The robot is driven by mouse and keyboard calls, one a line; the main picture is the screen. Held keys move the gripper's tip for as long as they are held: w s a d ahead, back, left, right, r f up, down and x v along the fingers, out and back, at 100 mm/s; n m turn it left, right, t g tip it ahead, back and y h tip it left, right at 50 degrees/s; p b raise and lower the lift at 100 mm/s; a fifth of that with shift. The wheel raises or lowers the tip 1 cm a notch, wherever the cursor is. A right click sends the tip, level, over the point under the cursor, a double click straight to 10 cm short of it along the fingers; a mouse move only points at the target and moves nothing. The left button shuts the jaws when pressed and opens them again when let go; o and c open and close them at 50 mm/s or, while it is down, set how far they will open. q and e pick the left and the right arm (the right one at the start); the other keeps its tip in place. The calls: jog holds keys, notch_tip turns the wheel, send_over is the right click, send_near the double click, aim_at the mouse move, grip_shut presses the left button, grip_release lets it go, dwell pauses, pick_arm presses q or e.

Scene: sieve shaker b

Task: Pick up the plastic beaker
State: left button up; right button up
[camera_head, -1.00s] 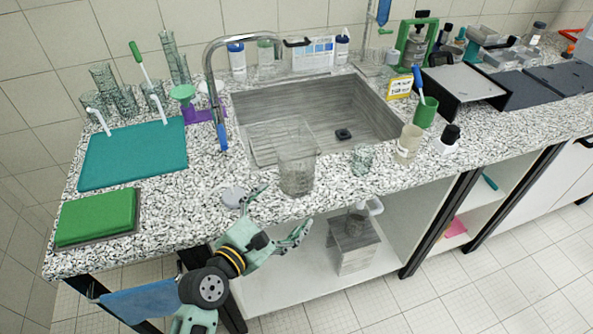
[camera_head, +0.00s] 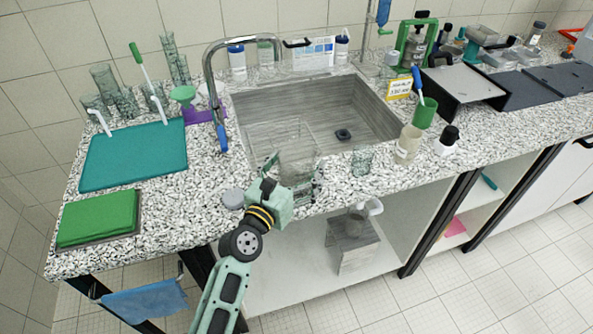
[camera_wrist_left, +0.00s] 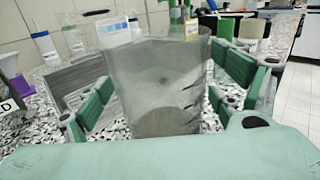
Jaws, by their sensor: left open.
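The clear plastic beaker (camera_head: 297,165) stands upright on the speckled counter at the front edge of the sink. It fills the middle of the left wrist view (camera_wrist_left: 158,90). My left gripper (camera_head: 293,175) is at the beaker, coming from the front. In the left wrist view its green-padded fingers (camera_wrist_left: 160,103) are open, one on each side of the beaker. A gap shows at the left finger; contact at the right finger is hard to tell. The gripper hides the lower part of the beaker in the head view. My right gripper is not in view.
The sink (camera_head: 320,105) lies just behind the beaker. A small glass (camera_head: 362,160) and a beige cup (camera_head: 408,143) stand to its right. A grey round lid (camera_head: 233,199) lies to its left, close to my wrist. The faucet (camera_head: 210,85) rises at the sink's left.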

pick_arm(q)
jog(key=c, duration=1.3)
jog(key=shift+r, duration=0.2)
jog(key=shift+c, duration=0.2)
